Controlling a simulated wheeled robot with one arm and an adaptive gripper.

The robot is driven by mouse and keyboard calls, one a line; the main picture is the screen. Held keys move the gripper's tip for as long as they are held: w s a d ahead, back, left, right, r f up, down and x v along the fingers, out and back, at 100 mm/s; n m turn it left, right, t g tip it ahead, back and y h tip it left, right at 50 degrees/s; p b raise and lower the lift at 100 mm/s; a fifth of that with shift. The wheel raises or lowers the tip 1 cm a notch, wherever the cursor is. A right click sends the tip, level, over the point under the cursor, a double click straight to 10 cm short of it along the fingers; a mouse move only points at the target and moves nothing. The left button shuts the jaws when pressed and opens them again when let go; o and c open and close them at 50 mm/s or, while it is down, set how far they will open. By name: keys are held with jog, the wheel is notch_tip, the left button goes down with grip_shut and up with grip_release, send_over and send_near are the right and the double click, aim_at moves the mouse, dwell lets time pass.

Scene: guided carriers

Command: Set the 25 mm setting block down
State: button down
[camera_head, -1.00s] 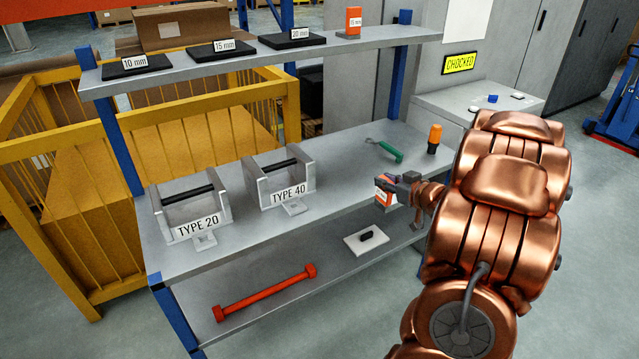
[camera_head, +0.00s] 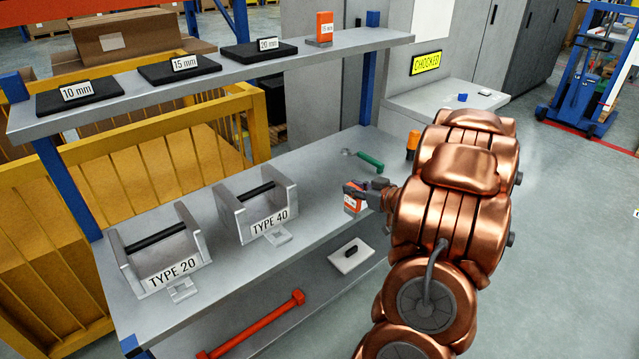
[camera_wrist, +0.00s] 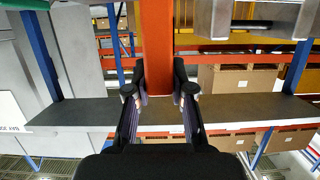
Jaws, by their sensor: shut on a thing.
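In the head view, my gripper (camera_head: 356,188) is shut on an orange setting block (camera_head: 351,205) with a white label too small to read. It hangs near the bench's front edge, right of the TYPE 40 cradle (camera_head: 232,212); I cannot tell whether it touches the bench (camera_head: 310,180). In the wrist view, the orange block (camera_wrist: 157,50) stands between the fingers of my gripper (camera_wrist: 158,95). The TYPE 20 cradle (camera_head: 128,265) stands left of the TYPE 40 cradle. Each holds a dark bar.
The upper shelf (camera_head: 120,110) carries black pads labelled 10, 15 and 20 mm and another orange block (camera_head: 324,30). A green-handled tool (camera_head: 369,162) and an orange-topped item (camera_head: 413,140) lie behind my gripper. A red bar (camera_head: 255,325) and white plate (camera_head: 350,256) are below.

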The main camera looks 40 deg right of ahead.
jog(key=shift+w+d+f+p, duration=0.7)
jog(key=shift+w+f, duration=0.05)
jog(key=shift+w, duration=1.3)
jog(key=shift+w+d+f+p, duration=0.65)
jog(key=shift+w+d+f, duration=0.15)
jog(key=shift+w, duration=1.25)
jog(key=shift+w+d+f+p, duration=0.65)
jog(key=shift+w+f+p, duration=0.1)
jog(key=shift+w, duration=1.3)
jog(key=shift+f, duration=0.15)
jog(key=c, duration=1)
grip_release()
